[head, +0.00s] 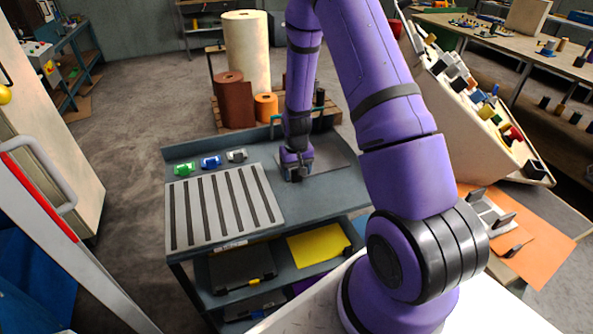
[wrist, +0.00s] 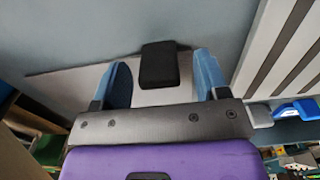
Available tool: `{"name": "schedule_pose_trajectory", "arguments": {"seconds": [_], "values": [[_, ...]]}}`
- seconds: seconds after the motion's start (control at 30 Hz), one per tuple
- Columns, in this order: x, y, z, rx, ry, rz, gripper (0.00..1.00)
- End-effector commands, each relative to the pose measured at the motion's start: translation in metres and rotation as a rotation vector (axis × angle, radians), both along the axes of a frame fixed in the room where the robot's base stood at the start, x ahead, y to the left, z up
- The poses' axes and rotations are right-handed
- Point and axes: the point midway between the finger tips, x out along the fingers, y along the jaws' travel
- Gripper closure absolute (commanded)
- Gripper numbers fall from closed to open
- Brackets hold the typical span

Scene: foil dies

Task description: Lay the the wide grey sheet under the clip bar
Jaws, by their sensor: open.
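The wide grey sheet (head: 328,158) lies flat on the blue-grey bench top, partly hidden behind my arm in the head view. It also shows in the wrist view (wrist: 65,92), with a small black block (wrist: 160,64) at its edge. My gripper (head: 298,176) points down at the sheet's near left edge. In the wrist view my gripper (wrist: 160,62) is open, with one blue fingertip on each side of the black block and gaps showing. I cannot tell which part is the clip bar.
A slotted grey panel (head: 222,206) lies left of my gripper. Green (head: 184,169), blue (head: 211,162) and grey (head: 237,156) clips sit behind it. A yellow sheet (head: 318,246) lies on the shelf below. Rolls stand on a pallet beyond the bench.

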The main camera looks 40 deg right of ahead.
Motion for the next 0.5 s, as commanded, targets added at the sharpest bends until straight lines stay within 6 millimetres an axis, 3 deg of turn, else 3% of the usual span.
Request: {"name": "schedule_pose_trajectory", "arguments": {"seconds": [0.17, 0.5], "values": [[0.001, 0.000, 0.012, -0.001, -0.002, 0.000, 0.32], [0.000, 0.000, 0.069, -0.001, -0.004, 0.000, 0.32]]}}
